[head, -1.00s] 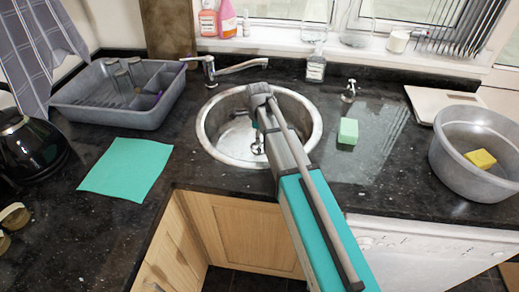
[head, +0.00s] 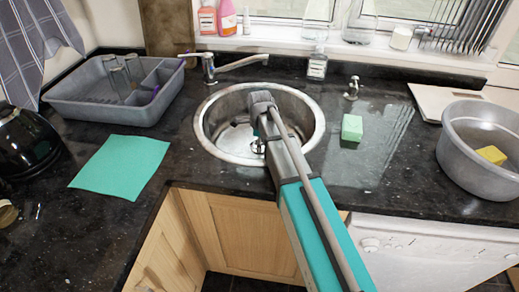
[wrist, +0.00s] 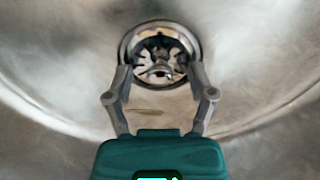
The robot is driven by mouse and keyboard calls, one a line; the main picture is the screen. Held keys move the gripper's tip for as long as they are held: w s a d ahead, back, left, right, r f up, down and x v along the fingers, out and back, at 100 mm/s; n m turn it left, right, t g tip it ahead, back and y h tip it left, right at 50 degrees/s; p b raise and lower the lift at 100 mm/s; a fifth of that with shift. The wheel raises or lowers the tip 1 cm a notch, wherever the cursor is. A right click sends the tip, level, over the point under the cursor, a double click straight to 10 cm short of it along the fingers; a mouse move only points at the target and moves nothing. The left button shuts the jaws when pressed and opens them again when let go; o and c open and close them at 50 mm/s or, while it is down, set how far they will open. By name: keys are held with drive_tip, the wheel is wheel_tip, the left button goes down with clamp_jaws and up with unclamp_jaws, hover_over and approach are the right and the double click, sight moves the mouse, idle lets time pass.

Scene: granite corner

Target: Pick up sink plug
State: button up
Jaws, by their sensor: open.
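The round metal sink (head: 212,120) is in the middle of the head view. In the wrist view a slotted metal piece with a small raised middle, seemingly the sink plug (wrist: 160,53), sits in the round drain at the bottom of the bowl. My gripper (wrist: 160,74) is open and empty, with its two fingers spread to the left and right of the drain's near part. I cannot tell how high above the plug the fingertips are. In the head view my arm reaches over the sink's front rim and hides part of the bowl.
A chrome tap (head: 236,62) stands behind the sink. A green sponge (head: 352,128) and a small chrome fitting (head: 352,88) are to its right, with a grey basin (head: 455,160) beyond. A teal cloth (head: 120,166) and grey dish rack (head: 85,108) are on the left.

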drive_tip(key=shift+c, duration=0.2)
clamp_jaws()
idle(0.4)
drive_tip(key=shift+r, duration=0.25)
wheel_tip(320, 180, up, 10)
drive_tip(key=p, duration=1)
drive_tip(key=shift+f, duration=0.2)
drive_tip(key=shift+r+p, duration=0.25)
drive_tip(key=shift+p, duration=0.05)
idle(0.5)
wheel_tip(320, 180, up, 8)
drive_tip(key=p, duration=0.7)
drive_tip(key=shift+p, duration=0.4)
idle(0.7)
